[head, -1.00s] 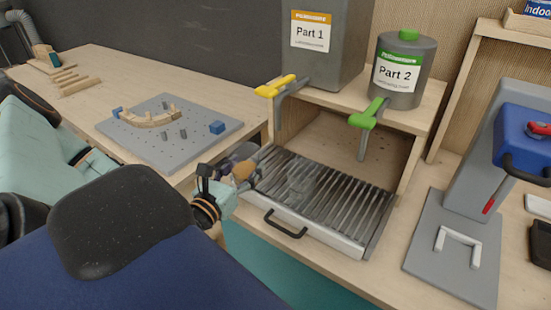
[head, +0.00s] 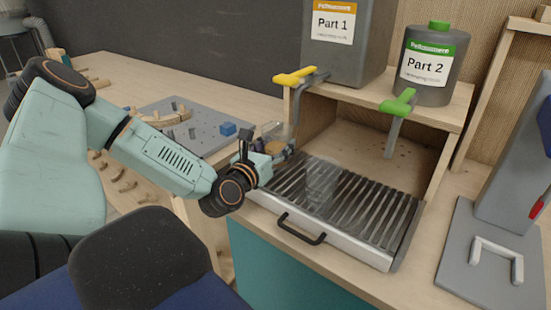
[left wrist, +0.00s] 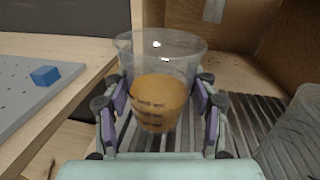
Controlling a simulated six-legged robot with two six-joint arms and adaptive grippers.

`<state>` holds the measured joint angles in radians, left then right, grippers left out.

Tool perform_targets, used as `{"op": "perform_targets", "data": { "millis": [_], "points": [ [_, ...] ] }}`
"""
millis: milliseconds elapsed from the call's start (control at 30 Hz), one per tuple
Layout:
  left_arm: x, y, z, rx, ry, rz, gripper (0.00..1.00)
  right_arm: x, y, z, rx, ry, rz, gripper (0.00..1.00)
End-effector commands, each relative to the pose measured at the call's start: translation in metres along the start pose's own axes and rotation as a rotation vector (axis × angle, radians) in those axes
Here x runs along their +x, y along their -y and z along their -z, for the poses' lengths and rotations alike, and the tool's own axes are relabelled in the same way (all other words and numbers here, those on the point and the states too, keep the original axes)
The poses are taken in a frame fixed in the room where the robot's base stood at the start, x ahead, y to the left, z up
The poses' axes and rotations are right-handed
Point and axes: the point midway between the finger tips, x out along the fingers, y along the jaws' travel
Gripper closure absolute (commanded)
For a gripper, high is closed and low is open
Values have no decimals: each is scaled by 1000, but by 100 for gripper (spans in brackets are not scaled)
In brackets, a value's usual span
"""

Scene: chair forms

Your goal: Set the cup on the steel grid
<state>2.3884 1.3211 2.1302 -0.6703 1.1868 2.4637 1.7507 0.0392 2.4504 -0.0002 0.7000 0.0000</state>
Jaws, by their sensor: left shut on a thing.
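A clear measuring cup with amber liquid (left wrist: 160,103) is upright between the fingers of my left gripper (left wrist: 160,88). In the head view the gripper (head: 279,150) holds the cup (head: 273,133) at the back left edge of the steel grid (head: 350,206). The slats also show below and right of the cup in the left wrist view (left wrist: 250,112). I cannot tell whether the cup's base touches the grid. A second clear vessel (head: 321,180) stands on the middle of the grid. My right gripper is not in view.
The Part 1 container (head: 349,55) with a yellow tap (head: 296,76) and the Part 2 container (head: 426,72) with a green tap (head: 398,103) overhang the grid's back. A grey pegboard (head: 205,138) with a blue block (head: 228,128) lies left. The grid's right side is clear.

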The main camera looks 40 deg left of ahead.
Motion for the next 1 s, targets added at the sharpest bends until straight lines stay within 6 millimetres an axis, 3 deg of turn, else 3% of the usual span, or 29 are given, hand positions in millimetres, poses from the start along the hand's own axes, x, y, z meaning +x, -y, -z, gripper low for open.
{"op": "perform_targets", "data": {
  "millis": [33,133,433,467,700,1000],
  "points": [
    [0,0,11,5,-1,3,60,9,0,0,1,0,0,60],
    [0,-1,18,3,0,1,60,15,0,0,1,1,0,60],
    [0,-2,20,0,1,0,60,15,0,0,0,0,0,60],
    [0,-2,20,0,0,0,41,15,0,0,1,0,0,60],
    [0,-2,20,0,0,0,21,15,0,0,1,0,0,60],
    [0,-2,20,0,1,0,19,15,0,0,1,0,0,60]
  ]
}}
